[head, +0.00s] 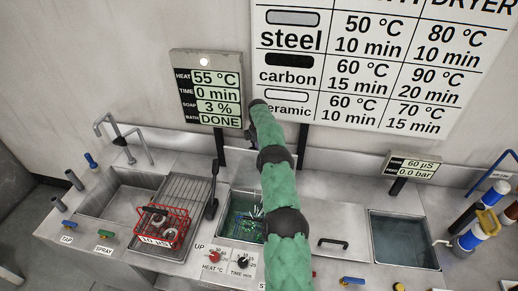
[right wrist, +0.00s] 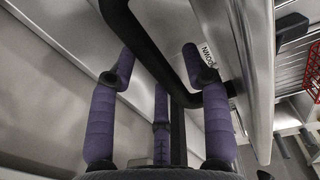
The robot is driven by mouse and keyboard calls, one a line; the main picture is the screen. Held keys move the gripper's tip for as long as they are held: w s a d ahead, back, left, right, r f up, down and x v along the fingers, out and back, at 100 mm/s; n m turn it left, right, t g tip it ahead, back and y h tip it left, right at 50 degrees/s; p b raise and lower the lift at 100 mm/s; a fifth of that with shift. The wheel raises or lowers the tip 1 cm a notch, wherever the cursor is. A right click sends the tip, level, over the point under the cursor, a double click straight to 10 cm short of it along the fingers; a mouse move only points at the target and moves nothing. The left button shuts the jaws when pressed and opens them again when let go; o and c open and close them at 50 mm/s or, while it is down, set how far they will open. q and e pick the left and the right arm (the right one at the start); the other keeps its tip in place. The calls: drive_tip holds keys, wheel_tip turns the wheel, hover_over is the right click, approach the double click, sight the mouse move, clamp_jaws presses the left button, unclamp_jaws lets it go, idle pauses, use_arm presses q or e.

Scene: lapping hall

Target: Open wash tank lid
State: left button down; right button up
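The wash tank (head: 228,232), below the lit display, shows dark greenish liquid and a rack-like object inside. Its right part is hidden by my green right arm. I cannot make out its lid in the head view. In the right wrist view my right gripper (right wrist: 155,70) has its purple fingers spread wide. A bent black bar handle (right wrist: 158,48) passes between them; I cannot tell whether they touch it. A metal panel edge (right wrist: 256,60) stands right of the handle; I cannot tell if it is the lid. My left gripper is out of view.
A red basket (head: 162,228) stands on the ribbed drainer (head: 190,190) beside the left sink (head: 118,195). A black lever (head: 213,190) rises left of the wash tank. Right are a flat panel with a black handle (head: 333,241) and a water-filled tank (head: 403,240). The display (head: 207,88) reads DONE.

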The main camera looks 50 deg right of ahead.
drive_tip(key=shift+a+r, duration=0.2)
drive_tip(key=shift+r, duration=0.3)
wheel_tip(320, 180, up, 11)
drive_tip(key=shift+s+a, duration=0.15)
idle(0.5)
